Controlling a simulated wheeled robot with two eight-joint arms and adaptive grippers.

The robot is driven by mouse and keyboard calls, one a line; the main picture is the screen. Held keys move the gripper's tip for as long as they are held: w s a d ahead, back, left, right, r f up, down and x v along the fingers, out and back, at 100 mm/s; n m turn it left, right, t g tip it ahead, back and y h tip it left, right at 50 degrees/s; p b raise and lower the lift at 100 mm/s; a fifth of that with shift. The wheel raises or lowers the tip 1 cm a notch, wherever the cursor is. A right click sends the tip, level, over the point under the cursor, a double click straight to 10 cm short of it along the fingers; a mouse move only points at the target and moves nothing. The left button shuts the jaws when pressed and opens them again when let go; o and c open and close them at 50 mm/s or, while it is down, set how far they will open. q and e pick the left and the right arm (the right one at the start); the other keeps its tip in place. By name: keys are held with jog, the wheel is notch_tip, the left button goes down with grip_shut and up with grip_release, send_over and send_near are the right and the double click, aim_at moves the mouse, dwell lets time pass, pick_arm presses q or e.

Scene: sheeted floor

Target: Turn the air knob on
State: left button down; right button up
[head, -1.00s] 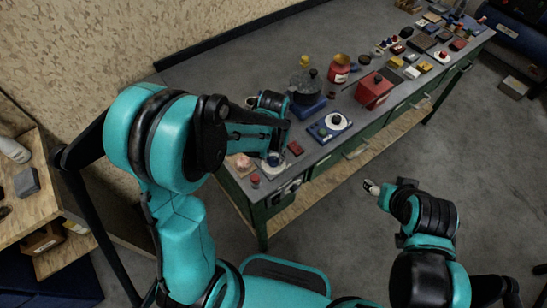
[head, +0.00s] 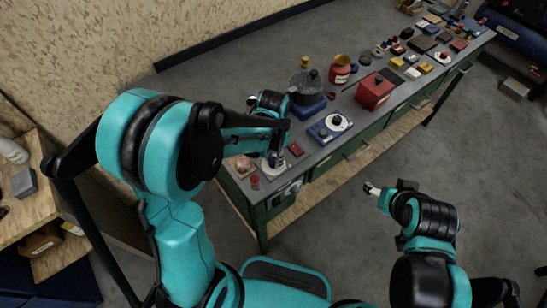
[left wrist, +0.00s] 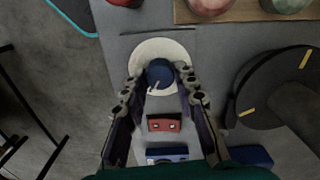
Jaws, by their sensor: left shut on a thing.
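A dark blue round knob (left wrist: 160,74) with a pale pointer mark sits on a white disc (left wrist: 150,48). The disc shows partly in the head view (head: 266,166) near the bench's front left corner. My left gripper (left wrist: 160,82) has a finger on each side of the knob and is shut on it. In the head view my left gripper (head: 274,157) reaches down over the disc, hiding most of the knob. No label naming the knob is readable. My right gripper (head: 372,189) is over the floor in front of the bench, away from everything; its fingers are too small to judge.
A red block (head: 295,149) lies just right of the disc. A blue base with a white dial (head: 337,122), a dark pot (head: 307,82) and a red box (head: 375,91) stand further along the bench. A small red-topped item (head: 255,182) is near the front edge.

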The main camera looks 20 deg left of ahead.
aim_at(272, 162)
dwell(0.3)
pick_arm(q)
jog(key=c, duration=1.2)
grip_release()
notch_tip(272, 162, up, 12)
jog(key=shift+r, duration=0.1)
jog(key=s+a+n+t, duration=0.1)
jog(key=s+n+t, duration=0.1)
jog(key=s, duration=0.1)
jog(key=s+a+n+t, duration=0.2)
jog(key=s, duration=0.2)
jog(key=s+a+r+n+t, duration=0.1)
jog(key=s+n+t, duration=0.1)
jog(key=s+t, duration=0.1)
jog(key=shift+s+a+b, duration=0.2)
jog(key=shift+a+b, duration=0.05)
jog(key=shift+b, duration=0.15)
